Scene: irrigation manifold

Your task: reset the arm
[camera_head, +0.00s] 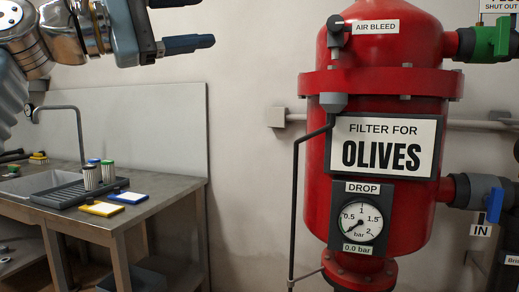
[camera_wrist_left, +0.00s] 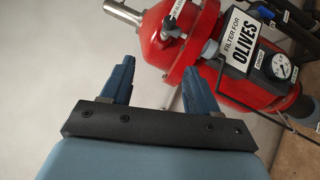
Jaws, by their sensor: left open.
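My left arm comes in from the top left of the head view. Its gripper (camera_head: 190,44) is level with the upper part of the red filter and left of it, with clear wall between them in the picture. In the left wrist view the gripper (camera_wrist_left: 159,67) has its two blue fingers spread apart with nothing between them. The red filter tank (camera_head: 318,185), labelled "FILTER FOR OLIVES", stands on the right of the head view. It also shows beyond the fingers in the left wrist view (camera_wrist_left: 165,50). My right gripper is in neither view.
A workbench (camera_head: 150,200) with a dark tray (camera_head: 60,195), cartridges and yellow and blue pads stands at lower left. The tank carries a gauge (camera_head: 357,219) reading near zero, a green-bodied valve (camera_head: 484,42) and a blue-handled valve (camera_head: 494,205). A thin dark pipe (camera_head: 294,200) runs down its left side.

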